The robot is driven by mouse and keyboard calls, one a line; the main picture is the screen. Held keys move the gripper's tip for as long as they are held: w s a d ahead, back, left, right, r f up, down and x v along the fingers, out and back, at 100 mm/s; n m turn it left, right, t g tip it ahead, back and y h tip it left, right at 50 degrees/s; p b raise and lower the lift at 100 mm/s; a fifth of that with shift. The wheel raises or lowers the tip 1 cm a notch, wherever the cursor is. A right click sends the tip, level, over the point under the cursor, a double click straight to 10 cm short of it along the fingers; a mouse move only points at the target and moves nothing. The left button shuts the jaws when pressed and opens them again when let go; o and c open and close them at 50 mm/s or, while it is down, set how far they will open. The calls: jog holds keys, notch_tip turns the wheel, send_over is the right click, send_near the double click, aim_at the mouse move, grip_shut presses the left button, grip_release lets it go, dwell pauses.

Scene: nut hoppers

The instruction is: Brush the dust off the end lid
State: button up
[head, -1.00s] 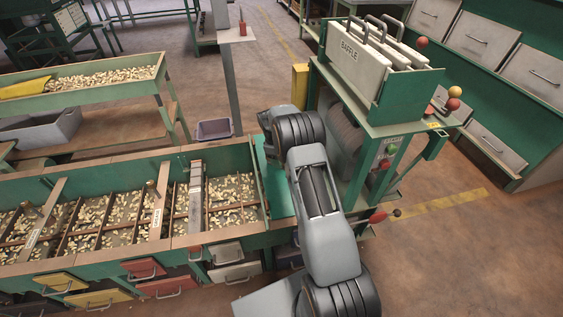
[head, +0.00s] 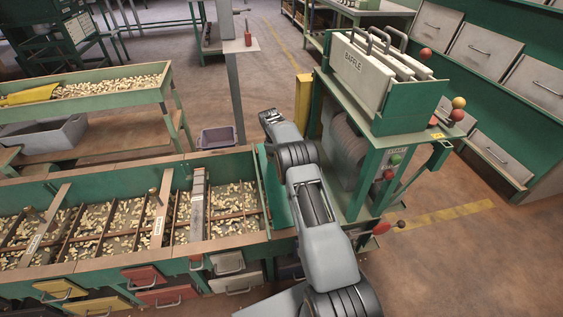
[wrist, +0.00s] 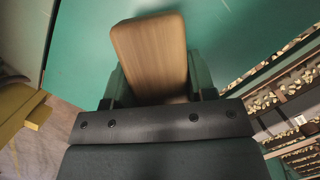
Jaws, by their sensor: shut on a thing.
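The end lid (head: 277,200) is a green panel at the right end of the long hopper bench, partly hidden by my arm. In the wrist view the green surface (wrist: 235,35) below the brush appears to be this lid. My gripper (wrist: 157,88) is shut on a brush with a pale wooden block (wrist: 150,48). The block is above or against the green surface; its bristles are hidden, so I cannot tell whether they touch. No clear dust layer shows. In the head view my gripper and the brush are hidden by my arm.
Open hopper bays (head: 120,225) with nuts lie left of the lid. A green machine with a BAFFLE box (head: 352,75) and knobs stands close to the right of my arm. A grey post (head: 230,80) and a purple bin (head: 216,137) are behind. Floor at the right is clear.

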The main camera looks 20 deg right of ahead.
jog(key=shift+w+f, duration=0.15)
jog(key=shift+w, duration=0.3)
jog(key=shift+d, duration=0.1)
